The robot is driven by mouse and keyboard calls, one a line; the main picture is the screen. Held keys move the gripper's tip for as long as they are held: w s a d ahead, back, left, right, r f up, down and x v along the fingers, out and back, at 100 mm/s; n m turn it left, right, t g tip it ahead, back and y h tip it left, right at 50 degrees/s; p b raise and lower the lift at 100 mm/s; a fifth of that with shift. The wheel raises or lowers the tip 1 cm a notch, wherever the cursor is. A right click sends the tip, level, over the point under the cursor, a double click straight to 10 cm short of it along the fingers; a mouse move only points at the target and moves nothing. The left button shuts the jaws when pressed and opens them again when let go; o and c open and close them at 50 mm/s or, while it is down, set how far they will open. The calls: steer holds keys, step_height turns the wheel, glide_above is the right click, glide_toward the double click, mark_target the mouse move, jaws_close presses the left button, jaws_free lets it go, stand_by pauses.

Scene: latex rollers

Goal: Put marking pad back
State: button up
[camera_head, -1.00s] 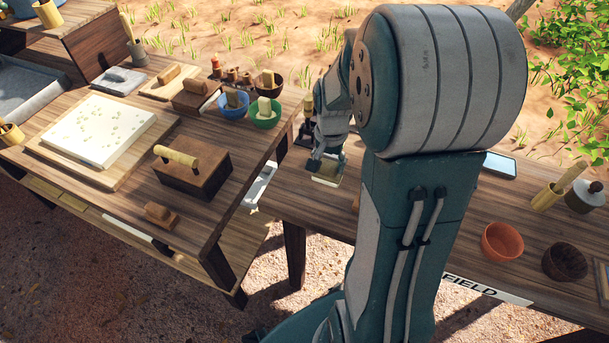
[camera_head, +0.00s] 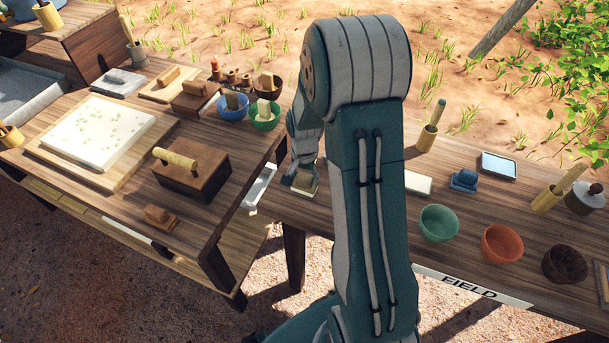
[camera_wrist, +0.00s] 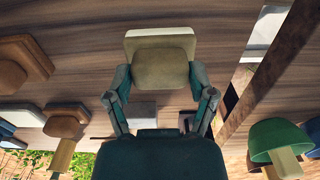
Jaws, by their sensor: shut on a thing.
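My gripper (camera_wrist: 160,78) is shut on a tan, rounded block with a pale flat plate, which I take to be the marking pad (camera_wrist: 157,62). Its two fingers sit on either side of the tan part. In the head view my gripper (camera_head: 303,177) and the pad (camera_head: 304,186) are at the left end of the right table, close to the left table's edge. The pad's underside is hidden, and I cannot tell whether it touches the table.
The right table holds a pale slab (camera_head: 418,183), a blue stamp-like piece (camera_head: 464,180), a dark-framed pad (camera_head: 498,166), and green (camera_head: 438,223) and orange (camera_head: 501,242) bowls. The raised left table (camera_head: 236,190) holds a handled wooden block (camera_head: 192,175). A white piece (camera_head: 260,188) lies by its edge.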

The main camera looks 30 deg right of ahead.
mark_target(304, 176)
steer(key=o, duration=1)
steer(key=shift+o, duration=0.2)
step_height(304, 176, up, 12)
steer(key=s+a+r+n+t, duration=0.2)
steer(key=s+a+r+n, duration=0.3)
steer(key=s, duration=0.4)
steer(key=s+a+r+n+t, duration=0.3)
steer(key=s+a+r+n, duration=0.2)
steer(key=s+a+r, duration=0.2)
steer(key=s+r, duration=0.2)
steer(key=s, duration=0.1)
steer(key=shift+a+r+t, duration=0.2)
steer(key=shift+a+t, duration=0.1)
